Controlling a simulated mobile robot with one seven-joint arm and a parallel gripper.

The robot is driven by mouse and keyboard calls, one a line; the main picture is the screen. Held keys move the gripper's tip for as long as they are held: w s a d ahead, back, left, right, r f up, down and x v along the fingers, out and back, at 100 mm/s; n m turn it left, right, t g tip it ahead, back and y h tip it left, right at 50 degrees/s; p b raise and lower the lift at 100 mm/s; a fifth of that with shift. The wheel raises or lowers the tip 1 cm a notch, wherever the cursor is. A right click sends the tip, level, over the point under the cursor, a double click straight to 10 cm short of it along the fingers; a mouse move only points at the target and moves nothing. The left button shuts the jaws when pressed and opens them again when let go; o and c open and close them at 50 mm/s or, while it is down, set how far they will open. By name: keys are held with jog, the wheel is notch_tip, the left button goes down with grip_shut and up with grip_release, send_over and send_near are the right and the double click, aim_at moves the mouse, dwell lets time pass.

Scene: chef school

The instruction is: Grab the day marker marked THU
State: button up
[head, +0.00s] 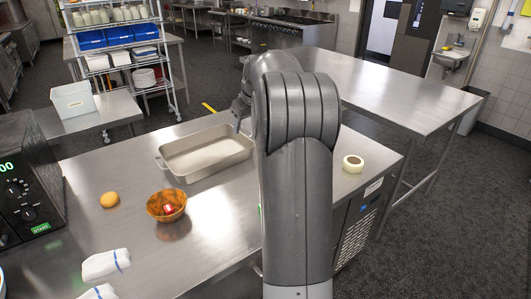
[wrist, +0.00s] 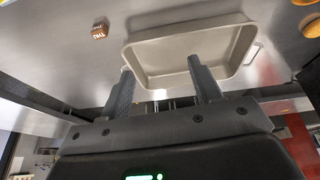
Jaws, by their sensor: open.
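The day marker (wrist: 99,30) is a small brown-orange block with white lettering that appears upside down and reads THU. It lies on the steel counter in the upper left of the wrist view, beside the metal pan. I cannot see it in the head view, where my arm covers part of the counter. My gripper (wrist: 160,64) is open, its two fingers apart with nothing between them. The marker is beyond and to the left of the fingers, not touching them. In the head view my gripper is mostly hidden behind my arm.
An empty metal pan (head: 247,148) stands on the counter, also seen ahead of the fingers in the wrist view (wrist: 143,78).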

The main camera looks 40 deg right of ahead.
jog(key=w+d+f, duration=0.2)
jog(key=d+f, duration=0.3)
jog(key=d, duration=0.3)
jog(key=w+d+f, duration=0.1)
jog(key=d+f, duration=0.4)
jog(key=d, duration=0.3)
jog(key=x, duration=1.1)
jog(key=shift+w+a, duration=0.1)
jog(key=shift+a, duration=0.1)
jog(key=shift+c, duration=0.6)
jog(key=c, duration=0.9)
